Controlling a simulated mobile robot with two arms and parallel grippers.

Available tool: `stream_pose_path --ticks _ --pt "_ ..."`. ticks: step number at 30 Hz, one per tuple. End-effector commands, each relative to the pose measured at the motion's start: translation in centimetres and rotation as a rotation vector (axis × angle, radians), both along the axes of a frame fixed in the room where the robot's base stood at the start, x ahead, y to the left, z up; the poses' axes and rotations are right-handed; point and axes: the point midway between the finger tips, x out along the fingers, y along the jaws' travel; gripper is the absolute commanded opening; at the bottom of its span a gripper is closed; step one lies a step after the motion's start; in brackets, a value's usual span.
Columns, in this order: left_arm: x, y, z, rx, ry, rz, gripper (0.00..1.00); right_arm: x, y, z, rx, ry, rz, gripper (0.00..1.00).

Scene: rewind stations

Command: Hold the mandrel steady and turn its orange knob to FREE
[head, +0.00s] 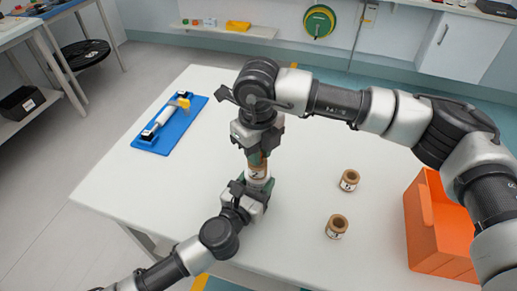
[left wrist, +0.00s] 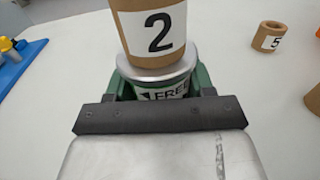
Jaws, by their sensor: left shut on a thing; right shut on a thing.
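The mandrel stands upright on the white table, mostly hidden by my grippers in the head view. A brown cardboard core labelled 2 (head: 257,173) is on it and also shows in the left wrist view (left wrist: 155,30), above a silver flange (left wrist: 157,74). Below the flange is the mandrel's collar (left wrist: 165,92), with FREE partly readable. My left gripper (head: 252,188) is shut on this collar, green fingers at both sides. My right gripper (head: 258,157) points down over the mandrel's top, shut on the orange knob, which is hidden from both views.
Two loose cardboard cores (head: 348,180) (head: 337,227) stand on the white table (head: 205,225) to the right. An orange bin (head: 426,232) is at the right edge. A blue board (head: 152,142) with a roller device lies at the far left. The table's left front is clear.

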Motion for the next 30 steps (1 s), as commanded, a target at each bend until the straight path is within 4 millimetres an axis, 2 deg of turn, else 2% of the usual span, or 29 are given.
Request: stream_pose_path --ticks 9,26,27,30 --pt "-0.11 -0.08 -0.06 0.001 0.0 -0.003 0.22 0.13 0.06 0.08 0.001 -0.004 -0.14 0.0" --pt "-0.14 -0.11 -0.07 0.001 0.0 -0.004 0.22 0.17 0.05 0.08 0.001 -0.004 -0.173 0.0" --pt "-0.14 -0.11 -0.07 0.001 0.0 -0.004 0.22 0.17 0.04 0.08 0.001 -0.004 -0.173 0.21" --pt "-0.13 -0.09 -0.08 0.0 0.001 -0.003 0.22 0.15 0.04 0.07 0.001 -0.004 -0.173 0.36"
